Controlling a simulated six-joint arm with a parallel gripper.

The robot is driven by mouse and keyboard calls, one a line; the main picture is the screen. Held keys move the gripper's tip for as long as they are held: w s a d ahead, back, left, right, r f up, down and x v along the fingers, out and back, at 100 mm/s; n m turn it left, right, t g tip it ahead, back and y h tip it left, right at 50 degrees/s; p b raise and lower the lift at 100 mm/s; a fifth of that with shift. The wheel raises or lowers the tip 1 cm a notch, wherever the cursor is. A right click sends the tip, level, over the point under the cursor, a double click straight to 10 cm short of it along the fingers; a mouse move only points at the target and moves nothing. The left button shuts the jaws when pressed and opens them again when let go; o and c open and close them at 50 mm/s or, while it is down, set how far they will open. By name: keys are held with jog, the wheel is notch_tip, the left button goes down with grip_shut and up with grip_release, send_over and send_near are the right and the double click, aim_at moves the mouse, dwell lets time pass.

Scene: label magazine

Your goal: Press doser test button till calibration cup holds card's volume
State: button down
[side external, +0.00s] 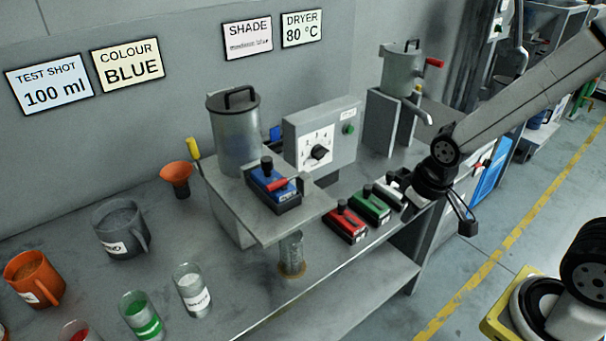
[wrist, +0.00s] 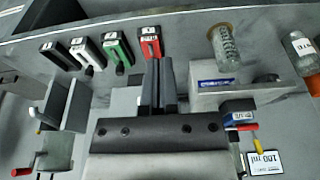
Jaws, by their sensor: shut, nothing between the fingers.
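The doser has a lidded metal hopper (side external: 236,135), with a blue block with a red handle (side external: 273,186) on the shelf in front. A grey control box (side external: 335,120) beside it has a dial (side external: 318,152) and a round green button (side external: 348,129). The clear graduated calibration cup (side external: 291,256) stands under the shelf's front edge; it shows in the wrist view (wrist: 224,48). I cannot read its fill level. My gripper (side external: 467,227) is shut and empty, in the air right of the doser, apart from the button.
Red (side external: 346,223), green (side external: 370,205) and white (side external: 391,189) blocks lie along the bench edge between my gripper and the doser. A second metal hopper with a spout (side external: 402,75) stands behind. Mugs and jars fill the left bench. The aisle at right is open.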

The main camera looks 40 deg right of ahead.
aim_at(350, 130)
jog(key=w+d+f+n+t+h, duration=0.1)
jog(key=w+d+n+t, duration=0.5)
jog(key=w+d, duration=1.1)
jog(key=w+f+n, duration=0.1)
jog(key=w+n, duration=0.2)
jog(key=n, duration=0.1)
jog(key=shift+w+f+h, duration=0.2)
jog(key=shift+f+h, duration=0.1)
jog(key=shift+h, duration=0.1)
jog(key=shift+w, duration=0.15)
jog(key=w, duration=0.8)
jog(key=shift+w, duration=0.2)
jog(key=shift+w, duration=0.15)
dwell(1.4)
jog(key=shift+w, duration=0.25)
